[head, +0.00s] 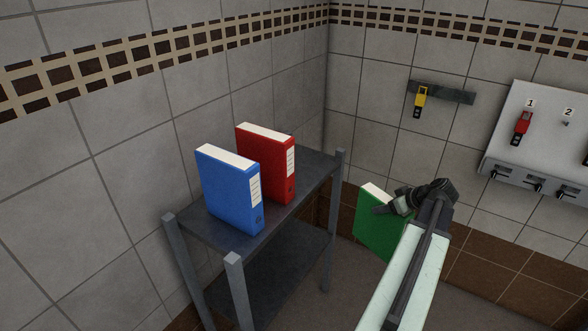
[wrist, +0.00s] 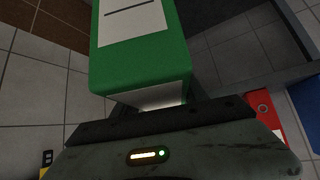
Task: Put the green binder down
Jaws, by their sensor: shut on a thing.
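The green binder (head: 378,226) is held in my gripper (head: 393,206) to the right of the shelf, apart from it. In the wrist view the green binder (wrist: 142,62) fills the upper middle, with its white label and white page edges showing. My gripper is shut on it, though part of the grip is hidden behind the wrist. A blue binder (head: 229,191) and a red binder (head: 266,165) stand upright on the top of the dark metal shelf (head: 290,215).
The shelf's corner posts rise above its top, one at the near corner (head: 236,275). Bare shelf top shows beside the binders. A grey panel (head: 545,140) with a red tag and a rail with a yellow tag (head: 421,97) are on the right wall.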

